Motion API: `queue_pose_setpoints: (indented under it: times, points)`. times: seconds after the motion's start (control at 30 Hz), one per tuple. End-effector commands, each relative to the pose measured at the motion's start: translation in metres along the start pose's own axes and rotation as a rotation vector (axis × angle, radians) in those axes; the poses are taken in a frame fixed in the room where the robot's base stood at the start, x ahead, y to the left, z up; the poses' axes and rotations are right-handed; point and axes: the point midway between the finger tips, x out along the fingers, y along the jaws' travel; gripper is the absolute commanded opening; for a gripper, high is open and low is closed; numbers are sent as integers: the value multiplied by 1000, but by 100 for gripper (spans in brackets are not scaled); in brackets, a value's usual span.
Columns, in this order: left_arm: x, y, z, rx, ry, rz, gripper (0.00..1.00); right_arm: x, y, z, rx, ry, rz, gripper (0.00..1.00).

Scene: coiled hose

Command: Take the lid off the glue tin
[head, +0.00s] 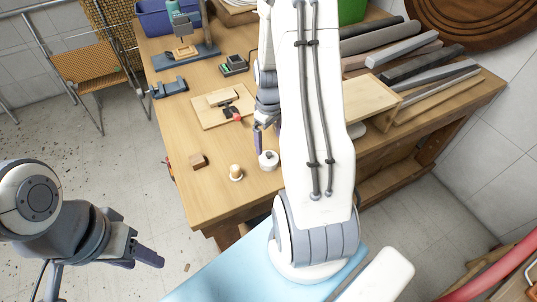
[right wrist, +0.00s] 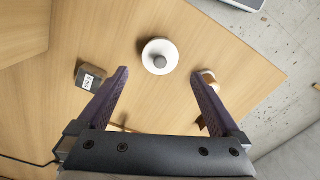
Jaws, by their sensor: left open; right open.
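The glue tin (head: 268,161) stands upright near the front edge of the wooden table, seen in the head view as a small white round tin. In the right wrist view its round white lid (right wrist: 149,52) with a grey knob (right wrist: 160,61) shows from above, on the tin. My right gripper (head: 265,137) is open above the table by the tin; in the right wrist view (right wrist: 160,72) its fingertips are on either side of the lid's near edge, not touching it. My left gripper (head: 147,257) is open and empty, off the table's left side.
A cream pot with a wooden-coloured top (head: 236,173) and a brown block (head: 198,161) stand left of the tin. A dark block with a white label (right wrist: 92,76) lies left in the right wrist view. Clamped boards (head: 222,107) lie behind. My right arm hides part of the table.

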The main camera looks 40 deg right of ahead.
Motion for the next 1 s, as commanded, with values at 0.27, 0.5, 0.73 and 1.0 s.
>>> queue_pose_setpoints:
  times: [0.27,0.5,0.73,1.0]
  points:
    - [-7,0,0,1,0,0,50,22,-1,0,0,-1,-1,100]
    - [-24,2,-1,4,0,0,50,50,-1,-1,1,-3,-2,100]
    - [-27,2,-2,5,0,0,50,70,0,-2,1,1,0,100]
    - [-26,2,-1,5,0,0,50,71,0,-2,1,2,1,85]
